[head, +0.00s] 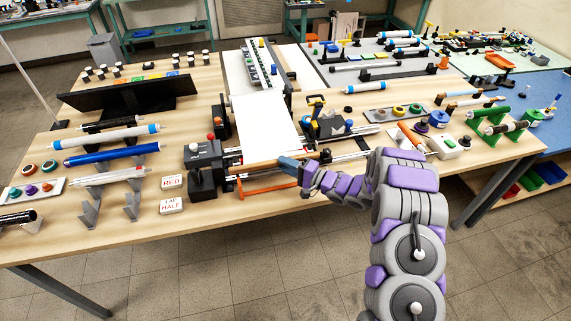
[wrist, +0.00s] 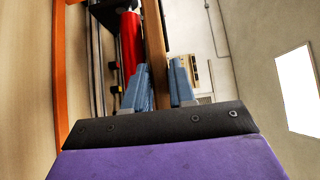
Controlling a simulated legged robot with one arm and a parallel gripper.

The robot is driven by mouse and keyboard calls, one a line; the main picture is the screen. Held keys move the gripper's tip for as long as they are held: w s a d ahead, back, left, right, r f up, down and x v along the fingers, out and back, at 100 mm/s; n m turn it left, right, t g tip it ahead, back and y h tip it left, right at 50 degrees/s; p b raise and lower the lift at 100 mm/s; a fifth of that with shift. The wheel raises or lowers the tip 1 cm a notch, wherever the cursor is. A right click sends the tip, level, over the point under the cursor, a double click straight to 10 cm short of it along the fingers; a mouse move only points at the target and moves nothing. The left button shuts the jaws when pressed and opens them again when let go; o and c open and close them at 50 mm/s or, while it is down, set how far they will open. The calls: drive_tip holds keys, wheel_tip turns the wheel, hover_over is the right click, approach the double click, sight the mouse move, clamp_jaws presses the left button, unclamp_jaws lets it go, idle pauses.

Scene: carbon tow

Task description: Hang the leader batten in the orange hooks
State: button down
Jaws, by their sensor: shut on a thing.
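The leader batten is a wooden bar (head: 252,167) at the front edge of the table, at the lower end of a white sheet (head: 265,122). My gripper (head: 284,163) is at its right part in the head view. In the wrist view the blue fingers (wrist: 160,80) are shut on the batten (wrist: 153,38), one on each side. An orange frame (head: 268,190) stands low at the table's front edge, below the batten. It shows as an orange bar (wrist: 60,70) at the left of the wrist view, apart from the batten. I cannot make out the hook shapes.
A dark machine block (head: 206,165) stands left of the batten. A red roller (wrist: 131,45) and metal rails lie beside the batten in the wrist view. Signs (head: 172,182) and rolls on stands (head: 110,153) fill the left table. The floor in front is clear.

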drive_tip(key=shift+d+f+p, duration=0.15)
drive_tip(key=shift+f+p, duration=0.2)
drive_tip(key=shift+f, duration=0.8)
drive_tip(key=shift+d+f+p, duration=0.1)
drive_tip(key=shift+f+p, duration=0.2)
drive_tip(key=shift+f, duration=0.85)
drive_tip(key=shift+d, duration=0.65)
drive_tip(key=shift+a+f, duration=0.35)
drive_tip(key=shift+a, duration=0.1)
drive_tip(key=shift+f, duration=0.15)
drive_tip(key=c, duration=0.9)
unclamp_jaws()
drive_tip(key=shift+d, duration=0.3)
drive_tip(key=shift+o, duration=0.2)
drive_tip(key=shift+a, duration=0.1)
